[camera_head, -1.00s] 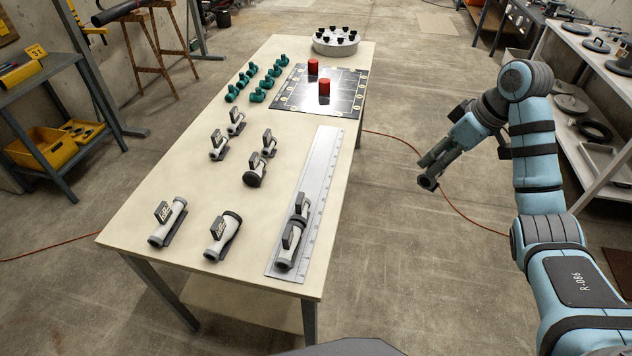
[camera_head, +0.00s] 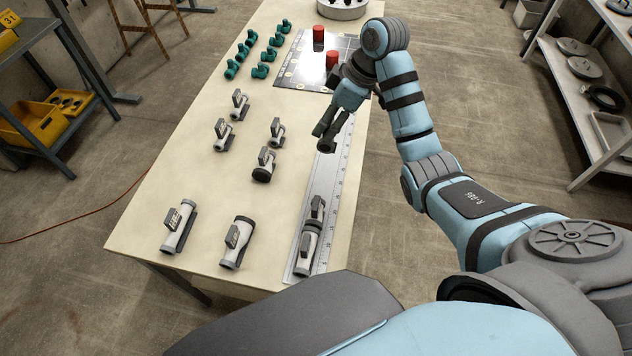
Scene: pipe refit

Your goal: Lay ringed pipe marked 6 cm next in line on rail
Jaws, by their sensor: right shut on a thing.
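The rail (camera_head: 332,175), a pale ruled strip, runs along the table's right side. Near its front end, two grey-white pipes lie in line: a near one (camera_head: 307,250) and a far one (camera_head: 317,208). Several tagged pipes lie on the table left of the rail, among them a dark-ringed one (camera_head: 262,172), another with a dark collar (camera_head: 236,245) and a plain-looking one (camera_head: 178,228). Their tags are too small to read. My right gripper (camera_head: 325,136) is over the rail's far part, shut on a small dark piece with a round end, mostly hidden. My left gripper is out of view.
Green fittings (camera_head: 262,70) stand at the back left. A dark board (camera_head: 295,72) with red cylinders (camera_head: 318,33) lies behind the rail, partly covered by my right arm. A round tray (camera_head: 342,8) is at the far end. The table's middle between pipes and rail is clear.

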